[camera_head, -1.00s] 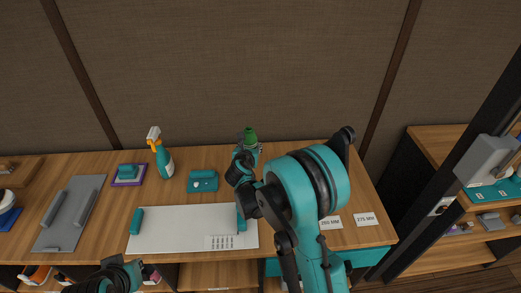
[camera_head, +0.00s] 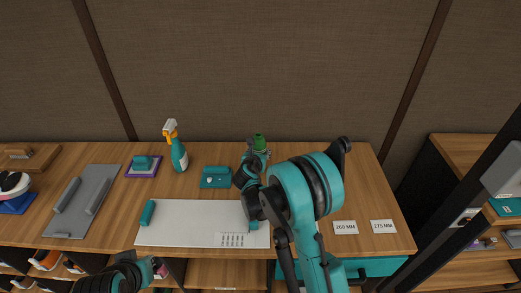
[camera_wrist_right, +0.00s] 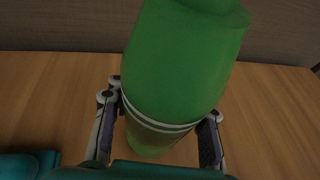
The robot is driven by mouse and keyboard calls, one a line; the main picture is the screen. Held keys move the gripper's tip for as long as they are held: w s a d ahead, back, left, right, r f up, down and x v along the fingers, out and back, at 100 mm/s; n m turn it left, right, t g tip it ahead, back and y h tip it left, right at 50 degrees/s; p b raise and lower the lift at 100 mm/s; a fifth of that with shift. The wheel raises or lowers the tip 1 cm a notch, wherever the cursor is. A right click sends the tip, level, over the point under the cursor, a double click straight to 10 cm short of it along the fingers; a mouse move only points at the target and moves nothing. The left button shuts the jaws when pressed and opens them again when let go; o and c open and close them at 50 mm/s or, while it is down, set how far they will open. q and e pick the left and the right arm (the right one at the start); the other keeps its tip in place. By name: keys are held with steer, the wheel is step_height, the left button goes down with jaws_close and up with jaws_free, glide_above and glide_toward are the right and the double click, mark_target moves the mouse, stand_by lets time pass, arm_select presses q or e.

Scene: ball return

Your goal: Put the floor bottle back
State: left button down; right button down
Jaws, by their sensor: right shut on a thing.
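The green bottle (camera_head: 259,142) stands upright over the back of the wooden counter, and only its top shows in the head view. In the right wrist view the bottle (camera_wrist_right: 180,70) fills the middle, with pale bands around its lower part. My right gripper (camera_head: 257,157) is shut on it, with one finger on each side, as the wrist view (camera_wrist_right: 158,135) also shows. Whether its base touches the counter I cannot tell. My left gripper (camera_head: 128,277) is low at the front left, before the counter, and its jaws are not clear.
Shelves with shoes (camera_head: 45,262) lie below. A dark post (camera_head: 465,205) stands at right.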

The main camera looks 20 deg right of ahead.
steer(key=shift+f, duration=0.1)
steer(key=c, duration=0.8)
jaws_free()
